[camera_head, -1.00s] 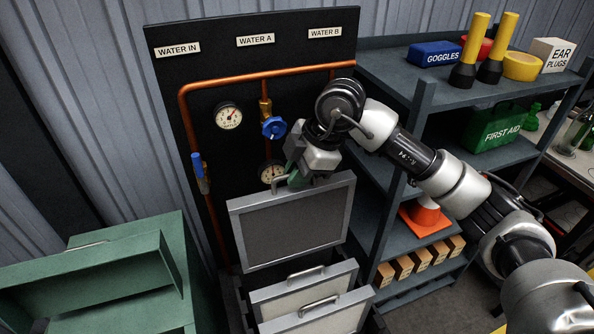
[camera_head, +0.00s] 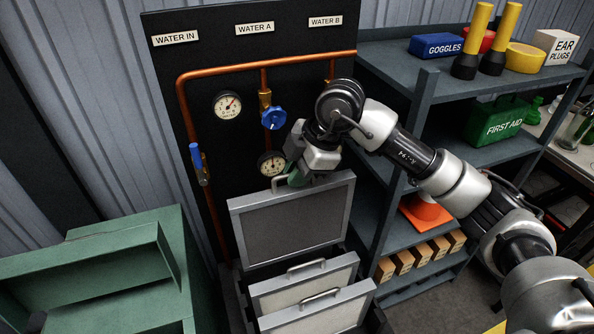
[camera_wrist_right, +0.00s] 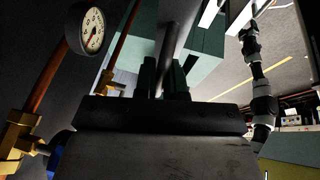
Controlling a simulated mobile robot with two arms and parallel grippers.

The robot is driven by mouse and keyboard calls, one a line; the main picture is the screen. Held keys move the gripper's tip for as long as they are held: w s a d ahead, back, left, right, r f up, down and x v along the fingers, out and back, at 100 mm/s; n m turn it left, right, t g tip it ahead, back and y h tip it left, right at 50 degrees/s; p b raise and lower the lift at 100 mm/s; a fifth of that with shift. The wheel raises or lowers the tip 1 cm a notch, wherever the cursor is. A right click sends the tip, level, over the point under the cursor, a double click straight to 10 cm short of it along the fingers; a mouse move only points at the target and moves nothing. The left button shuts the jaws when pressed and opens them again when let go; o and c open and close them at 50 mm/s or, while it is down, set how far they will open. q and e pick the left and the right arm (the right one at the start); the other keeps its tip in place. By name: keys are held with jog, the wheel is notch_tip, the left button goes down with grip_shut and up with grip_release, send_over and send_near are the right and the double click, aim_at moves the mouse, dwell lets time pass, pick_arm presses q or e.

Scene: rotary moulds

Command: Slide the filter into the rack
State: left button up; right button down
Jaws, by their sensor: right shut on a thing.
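The filter (camera_head: 292,222) is a grey-framed panel with a dark mesh face. It hangs upright above the rack in the head view. My right gripper (camera_head: 294,180) is shut on the handle at its top edge. The rack (camera_head: 233,305) is a dark box at the bottom centre, partly hidden by the filters. Two similar pale filters with bar handles, a rear one (camera_head: 277,291) and a front one (camera_head: 350,309), stand in it, in front of the held one. My left gripper does not show.
Behind stands a black panel with copper pipe (camera_head: 270,64), gauges (camera_head: 227,105) and a blue valve (camera_head: 273,118), close to my right gripper. A green cabinet (camera_head: 190,265) is at left. A grey shelf unit (camera_head: 425,95) with several items stands close at right.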

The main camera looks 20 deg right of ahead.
aim_at(297, 189)
jog(key=shift+f+b, duration=1.35)
jog(key=shift+f, duration=0.9)
jog(key=shift+f+b, duration=1.6)
jog(key=shift+f, duration=0.95)
jog(key=shift+f+b, duration=1.6)
jog(key=shift+f, duration=0.7)
jog(key=shift+f+b, duration=1.65)
jog(key=shift+f, duration=1)
